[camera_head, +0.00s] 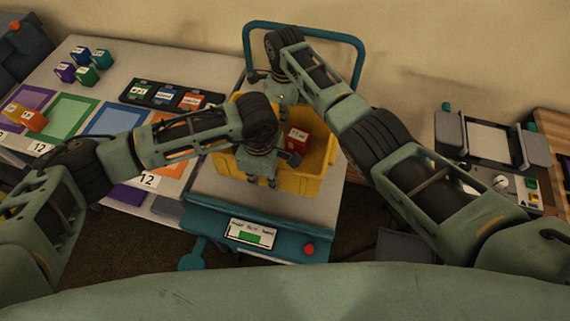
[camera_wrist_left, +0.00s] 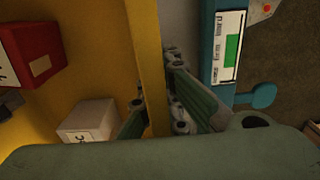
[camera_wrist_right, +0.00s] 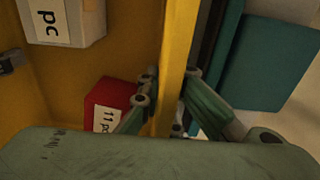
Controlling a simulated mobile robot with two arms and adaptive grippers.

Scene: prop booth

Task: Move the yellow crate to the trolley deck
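The yellow crate (camera_head: 312,182) is at the trolley deck (camera_head: 215,198), inside its outline. Whether its base touches the deck is hard to tell. A red box (camera_head: 298,139) is in the crate, and a white box (camera_wrist_left: 90,120) shows inside it in the left wrist view. My left gripper (camera_head: 262,180) is at the near wall, its fingers on both faces of that wall (camera_wrist_left: 146,60). My right gripper (camera_head: 284,103) is at the far wall, its fingers on both faces of that wall (camera_wrist_right: 177,50). Both look closed on the crate.
The trolley has a teal handle (camera_head: 357,50) behind and a display panel (camera_head: 250,234) in front. A table at left carries coloured mats (camera_head: 75,118), small blocks and a black tray (camera_head: 170,97). A device (camera_head: 488,140) stands at right.

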